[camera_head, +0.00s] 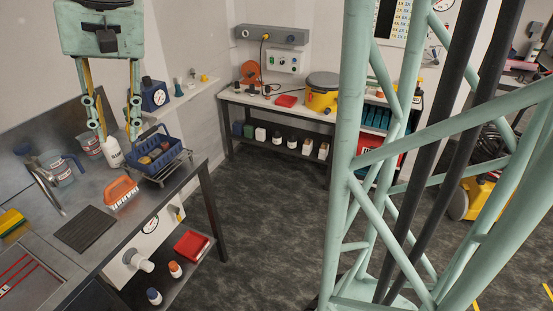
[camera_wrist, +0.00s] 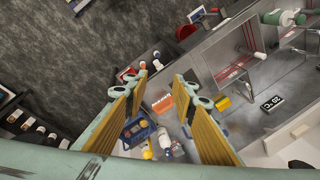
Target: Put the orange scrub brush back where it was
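The orange scrub brush (camera_head: 121,190) lies on the metal bench in the camera_head view, white bristles along its near lower side. It sits between a dark ribbed mat and a blue basket on a wire rack. In the camera_wrist view the brush (camera_wrist: 163,104) shows between my fingers, farther off. My gripper (camera_head: 115,126) hangs above the back of the bench, its fingers apart and nothing between them; its open fingertips also show in the camera_wrist view (camera_wrist: 163,80). The gripper is apart from the brush, higher and farther back.
The blue basket (camera_head: 146,158) holds yellow and brown items. A white bottle (camera_head: 113,155) stands behind the brush, near my fingers. The dark mat (camera_head: 84,229), a faucet (camera_head: 43,184), blue-handled jugs (camera_head: 60,170) and a yellow sponge (camera_head: 12,222) are to the left.

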